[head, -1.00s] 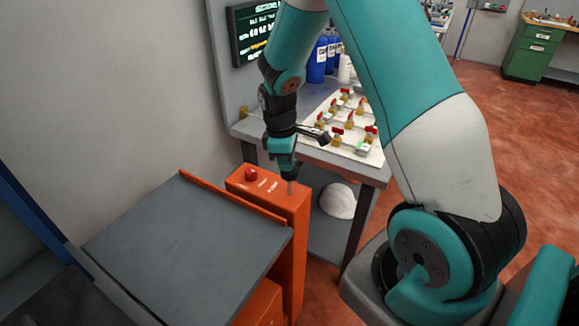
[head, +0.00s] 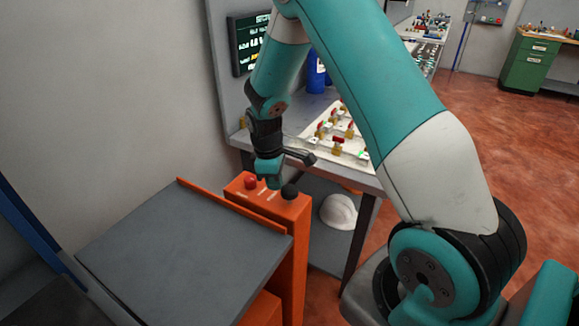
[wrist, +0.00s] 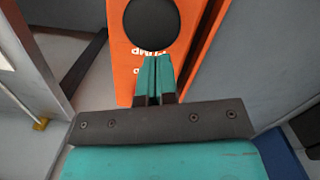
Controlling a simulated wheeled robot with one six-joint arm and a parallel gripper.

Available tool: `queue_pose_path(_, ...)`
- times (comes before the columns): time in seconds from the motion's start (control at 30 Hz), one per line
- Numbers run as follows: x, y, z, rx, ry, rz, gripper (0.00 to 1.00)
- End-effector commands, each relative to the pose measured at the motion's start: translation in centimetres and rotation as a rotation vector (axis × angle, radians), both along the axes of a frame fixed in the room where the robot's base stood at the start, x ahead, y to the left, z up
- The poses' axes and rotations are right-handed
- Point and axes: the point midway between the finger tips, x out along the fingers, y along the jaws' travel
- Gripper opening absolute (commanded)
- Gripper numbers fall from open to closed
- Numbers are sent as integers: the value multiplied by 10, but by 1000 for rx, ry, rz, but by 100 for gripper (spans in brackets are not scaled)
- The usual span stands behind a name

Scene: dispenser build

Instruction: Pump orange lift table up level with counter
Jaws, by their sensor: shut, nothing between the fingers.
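The orange lift table has a grey platform (head: 180,245) and an orange control post (head: 290,235) at its far right corner. The platform appears lower than the grey counter (head: 365,181) behind it. On the post's top are a red button (head: 250,181) and a round black button (head: 289,191). The black button (wrist: 152,24) also shows in the wrist view, with partly hidden white lettering below it. My gripper (head: 271,186) is over the post's top, between the two buttons in the head view. Its fingers (wrist: 157,75) are shut and empty, and look apart from the black button.
The counter carries a white board (head: 318,128) with red-handled brass valves and a blue bottle (head: 316,72). A white helmet (head: 339,211) sits on the shelf under it. A wall screen (head: 246,45) hangs behind. Open red floor (head: 530,150) lies to the right.

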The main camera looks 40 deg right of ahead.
Motion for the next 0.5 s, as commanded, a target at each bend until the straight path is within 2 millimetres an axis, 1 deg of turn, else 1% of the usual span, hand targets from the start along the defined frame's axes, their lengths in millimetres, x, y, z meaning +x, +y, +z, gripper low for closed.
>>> queue_pose_path(0.17,-1,0,-2,1,2,0,0)
queue_pose_path(0.27,-1,0,1,0,1,-1,0)
queue_pose_path(0.37,1,0,9,0,-1,-1,0)
queue_pose_path(0.47,2,2,27,0,-4,0,0)
queue_pose_path(0.5,4,2,36,0,-6,0,0)
